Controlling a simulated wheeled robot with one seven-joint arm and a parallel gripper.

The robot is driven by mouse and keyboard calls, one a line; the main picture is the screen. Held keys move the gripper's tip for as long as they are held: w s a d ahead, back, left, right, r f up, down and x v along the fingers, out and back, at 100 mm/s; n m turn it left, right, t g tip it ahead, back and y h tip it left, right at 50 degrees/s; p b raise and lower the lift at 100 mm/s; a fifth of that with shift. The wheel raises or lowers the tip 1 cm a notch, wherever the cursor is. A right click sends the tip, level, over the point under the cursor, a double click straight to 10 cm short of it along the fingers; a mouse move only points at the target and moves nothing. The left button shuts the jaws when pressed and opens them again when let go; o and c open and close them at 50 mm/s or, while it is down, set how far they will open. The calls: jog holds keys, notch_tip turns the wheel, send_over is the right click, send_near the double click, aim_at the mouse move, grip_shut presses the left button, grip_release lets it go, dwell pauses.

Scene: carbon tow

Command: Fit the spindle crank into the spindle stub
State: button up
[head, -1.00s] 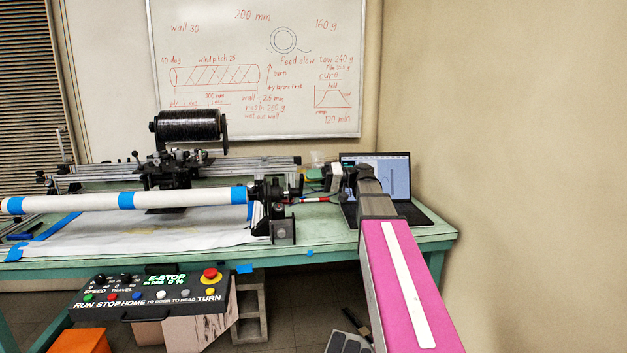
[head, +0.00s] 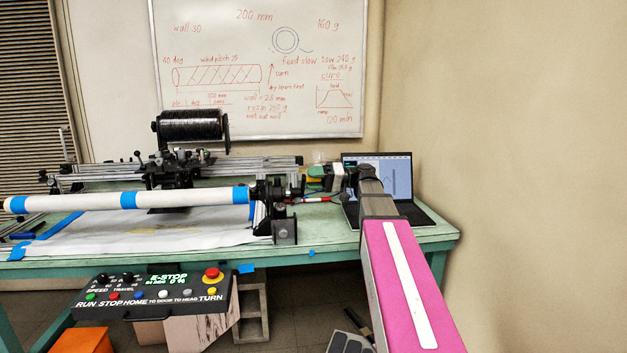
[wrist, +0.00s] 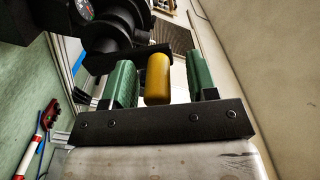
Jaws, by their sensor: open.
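My gripper (wrist: 157,70) is open, its two green fingers standing either side of the yellow handle of the spindle crank (wrist: 158,80), with gaps on both sides. The crank's black arm (wrist: 113,60) runs left from the handle toward the black spindle parts (wrist: 105,25). The spindle stub itself is hidden there, and I cannot tell how deeply the crank sits. In the head view, my gripper (head: 316,171) points left at the black spindle head (head: 270,190), beside the right end of the white tube. The crank is too small to make out clearly there.
A laptop (head: 400,170) stands behind my arm on the green table (head: 325,240). A red-and-white pen (head: 310,200) and other small tools lie near the gripper. The control box (head: 150,292) hangs at the table's front. A wall is close on the right.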

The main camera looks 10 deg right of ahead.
jog(key=d, duration=1)
jog(key=shift+d, duration=0.4)
